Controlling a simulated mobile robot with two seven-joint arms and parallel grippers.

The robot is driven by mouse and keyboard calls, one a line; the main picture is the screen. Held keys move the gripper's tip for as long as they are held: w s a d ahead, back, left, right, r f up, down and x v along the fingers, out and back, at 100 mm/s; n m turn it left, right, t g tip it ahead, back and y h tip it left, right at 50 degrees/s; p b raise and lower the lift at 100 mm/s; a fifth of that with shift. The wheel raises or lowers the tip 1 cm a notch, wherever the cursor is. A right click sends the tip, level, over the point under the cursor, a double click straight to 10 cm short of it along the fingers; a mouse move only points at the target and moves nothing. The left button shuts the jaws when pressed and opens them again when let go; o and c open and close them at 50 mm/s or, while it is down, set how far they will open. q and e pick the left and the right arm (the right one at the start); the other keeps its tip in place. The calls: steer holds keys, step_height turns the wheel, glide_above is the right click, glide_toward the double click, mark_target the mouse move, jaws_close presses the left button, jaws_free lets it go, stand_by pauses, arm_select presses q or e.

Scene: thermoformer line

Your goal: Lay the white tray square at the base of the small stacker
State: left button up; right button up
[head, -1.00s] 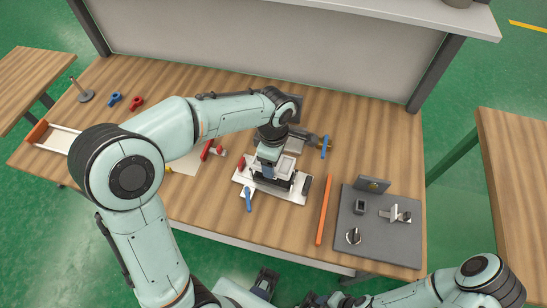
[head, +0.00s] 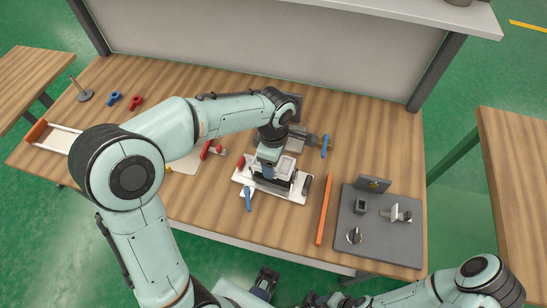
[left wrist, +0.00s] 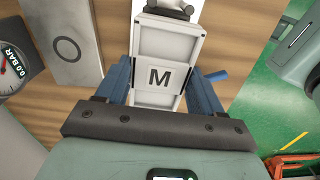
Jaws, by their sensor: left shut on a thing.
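The white tray (left wrist: 165,44), a narrow piece with a black M on its face, lies between the blue fingers of my left gripper (left wrist: 161,75) in the left wrist view. The gripper is shut on its sides. In the head view my left gripper (head: 268,173) points down over a white base plate (head: 297,197) near the middle of the bench. My arm and gripper hide much of the tray there, and its contact with the plate cannot be judged. I cannot single out the small stacker with certainty.
A blue lever (head: 248,199) and a red knob (head: 241,162) sit at the plate's left side. An orange bar (head: 322,210) lies to the right, beside a dark board (head: 380,241) with several fittings.

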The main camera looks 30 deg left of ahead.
arm_select(q)
steer(key=shift+f+b, duration=1.6)
steer(key=shift+f, duration=0.65)
steer(key=o, duration=1.5)
step_height(320, 180, up, 13)
steer(key=shift+r+p, duration=0.2)
steer(key=shift+p, duration=0.9)
